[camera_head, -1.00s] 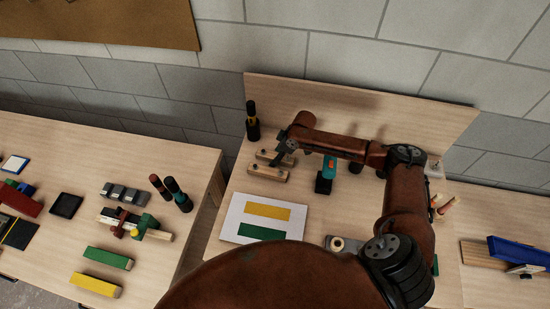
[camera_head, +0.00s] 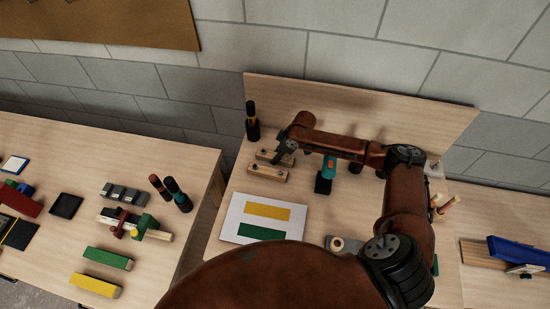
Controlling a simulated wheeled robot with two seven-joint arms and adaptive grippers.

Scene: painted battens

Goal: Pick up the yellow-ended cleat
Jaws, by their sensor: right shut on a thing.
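Two short pale wooden cleats lie side by side at the back left of the middle table. My right gripper (camera_head: 281,155) reaches down over the rear cleat (camera_head: 263,155) and is shut on it; the dark fingers cover its middle. The front cleat (camera_head: 267,173) lies just nearer to me, and its front face is uncovered. The ends are too small and partly hidden, so I cannot tell which cleat has yellow ends. My left gripper is out of view.
A dark bottle (camera_head: 252,122) stands behind the cleats, and a teal-and-black tool (camera_head: 325,173) stands to their right. A white sheet (camera_head: 233,224) with yellow and green strips lies in front. The left table (camera_head: 50,146) holds blocks and tools. My right arm hides much of the table.

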